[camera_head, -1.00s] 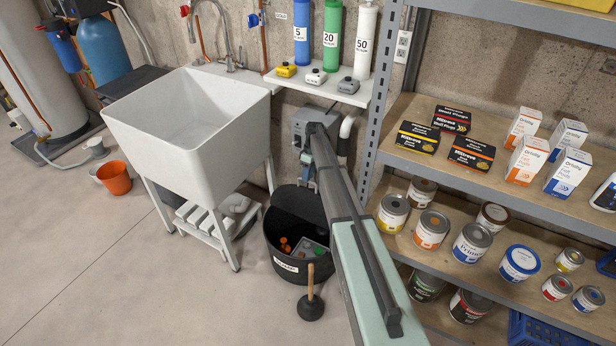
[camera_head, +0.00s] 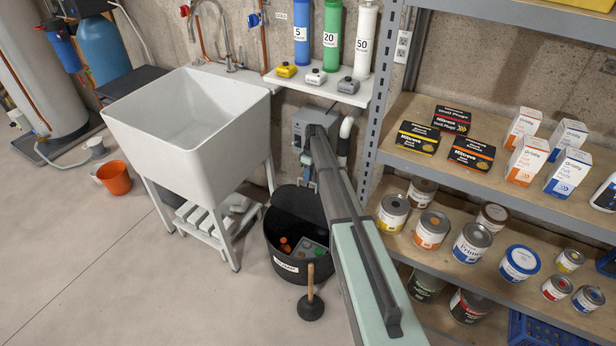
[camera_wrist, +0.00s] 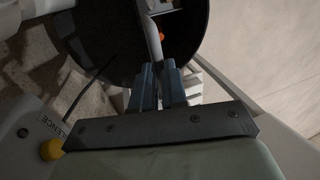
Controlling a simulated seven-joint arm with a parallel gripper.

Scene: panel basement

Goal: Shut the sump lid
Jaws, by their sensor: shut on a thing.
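The sump (camera_head: 268,255) is a round black tub with a white label, on the floor right of the sink. Its dark lid (camera_head: 298,205) stands raised at the back of the tub, so the opening and the orange and grey things inside show. My gripper (camera_head: 308,178) is at the lid's upper edge, partly hidden by my arm. In the wrist view, the blue fingers of my gripper (camera_wrist: 165,70) are close together on a narrow grey edge by the dark round lid (camera_wrist: 105,35). The exact contact is hard to see.
A plunger (camera_head: 311,300) stands just in front of the tub. The white sink (camera_head: 185,125) is at left, the metal shelf with cans and boxes (camera_head: 450,190) at right. A grey wall box (camera_head: 300,122) and pipe are behind. Floor at front left is clear.

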